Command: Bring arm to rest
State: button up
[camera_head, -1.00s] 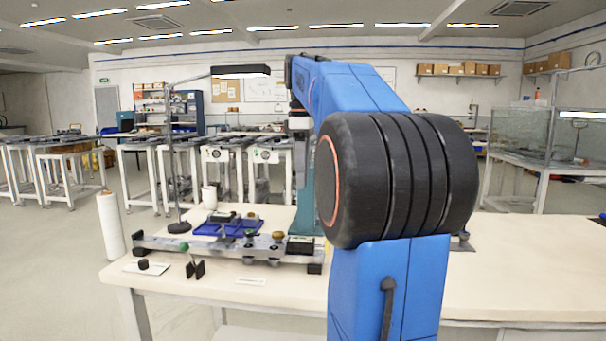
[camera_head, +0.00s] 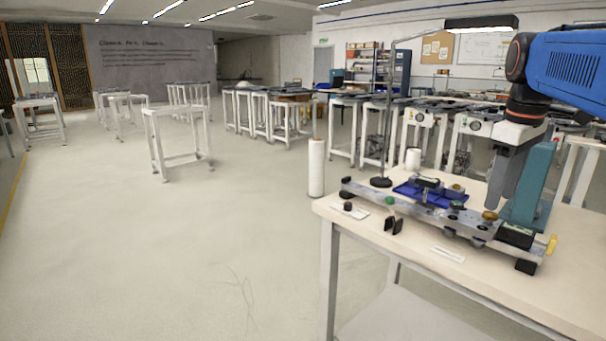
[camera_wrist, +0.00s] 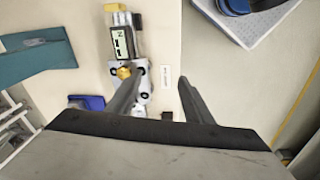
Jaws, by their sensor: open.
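My gripper (camera_head: 506,180) is at the right in the head view, pointing down over the right end of a metal rail apparatus (camera_head: 415,212) on the workbench. Its two fingers also show in the wrist view (camera_wrist: 158,92), spread apart with nothing between them. In the wrist view, the bench top, a white label strip and part of the rail apparatus with a brass knob (camera_wrist: 124,72) lie below the fingers. My blue arm comes in from the right edge of the head view.
A teal upright (camera_head: 533,185) stands close beside my gripper. A blue tray (camera_head: 405,189), a lamp stand (camera_head: 386,130) and a white cup (camera_head: 413,158) are on the bench (camera_head: 370,238). The floor at left is open.

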jog(key=s+a+f+m+t, duration=0.1)
jog(key=s+a+f, duration=0.3)
jog(key=f, duration=0.4)
jog(key=s+a+f+m+t, duration=0.1)
jog(key=s+a+f+m, duration=0.1)
jog(key=s+a+f, duration=0.3)
jog(key=s+a+f+m+t, duration=0.1)
jog(key=s+a+f+m, duration=0.1)
jog(key=s+a+f, duration=0.2)
jog(key=a+f, duration=0.3)
jog(key=f, duration=0.4)
jog(key=shift+s+f+t+y, duration=0.2)
jog(key=shift+s+t+y, duration=0.1)
jog(key=shift+s, duration=0.1)
dwell(0.4)
